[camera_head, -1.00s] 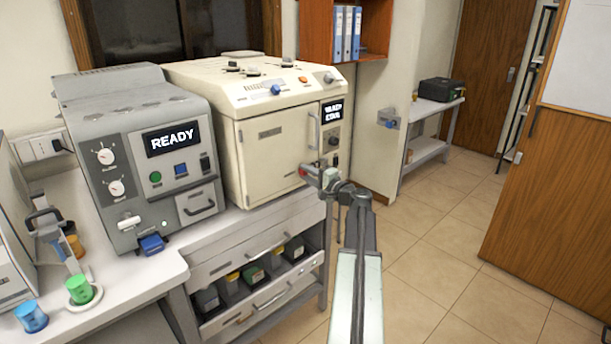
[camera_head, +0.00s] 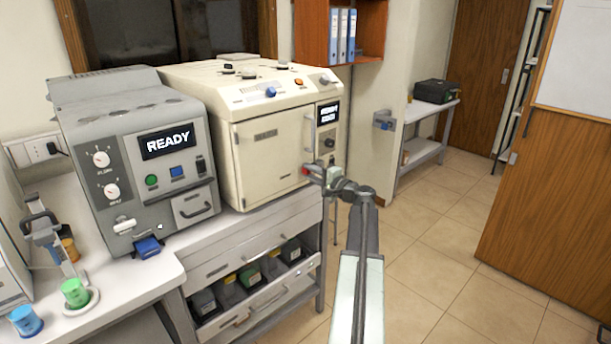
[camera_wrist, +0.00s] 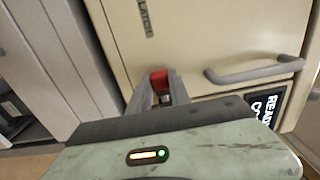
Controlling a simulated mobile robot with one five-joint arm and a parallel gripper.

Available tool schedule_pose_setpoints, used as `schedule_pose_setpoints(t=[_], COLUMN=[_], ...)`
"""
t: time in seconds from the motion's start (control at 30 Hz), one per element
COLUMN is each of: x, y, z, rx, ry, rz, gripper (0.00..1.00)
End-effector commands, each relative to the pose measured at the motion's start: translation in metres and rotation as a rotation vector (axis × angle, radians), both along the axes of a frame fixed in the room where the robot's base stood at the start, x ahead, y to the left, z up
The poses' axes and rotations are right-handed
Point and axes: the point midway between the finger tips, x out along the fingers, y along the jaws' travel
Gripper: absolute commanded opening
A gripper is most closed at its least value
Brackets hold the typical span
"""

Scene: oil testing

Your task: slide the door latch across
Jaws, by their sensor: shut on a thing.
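The door latch has a red knob (camera_wrist: 159,80) in the wrist view. It sits at the edge of the cream door (camera_head: 272,158) on the cream machine. My gripper (camera_head: 309,173) is at the lower right of that door. In the wrist view my gripper (camera_wrist: 160,86) has one finger on each side of the red knob and is shut on it. Only a bit of red shows in the head view; the rest of the latch is hidden by the fingers. The door looks closed.
A grey door handle (camera_wrist: 255,73) lies just right of the fingers in the wrist view. A grey machine (camera_head: 135,160) reading READY stands left. Shelves with several bins are below. Open tiled floor (camera_head: 430,260) is to the right.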

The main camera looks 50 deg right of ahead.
Motion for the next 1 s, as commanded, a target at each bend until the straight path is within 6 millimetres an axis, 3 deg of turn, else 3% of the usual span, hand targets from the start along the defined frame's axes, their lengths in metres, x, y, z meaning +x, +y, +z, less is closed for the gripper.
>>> schedule_pose_setpoints(t=[0.07, 0.1, 0.17, 0.57, 0.9, 1.0], x=[-0.001, -0.001, -0.001, -0.007, -0.068, -0.078], y=[-0.004, -0.005, -0.005, -0.002, 0.003, 0.003], z=[0.001, 0.001, 0.001, 0.001, 0.0, 0.0], rx=[0.0, 0.001, 0.001, 0.001, 0.001, 0.001], ry=[-0.002, -0.002, -0.002, -0.001, -0.001, -0.001], rz=[-0.012, -0.013, -0.013, -0.009, -0.012, -0.012], gripper=[0.0, 0.35, 0.45, 0.45, 0.45, 0.45])
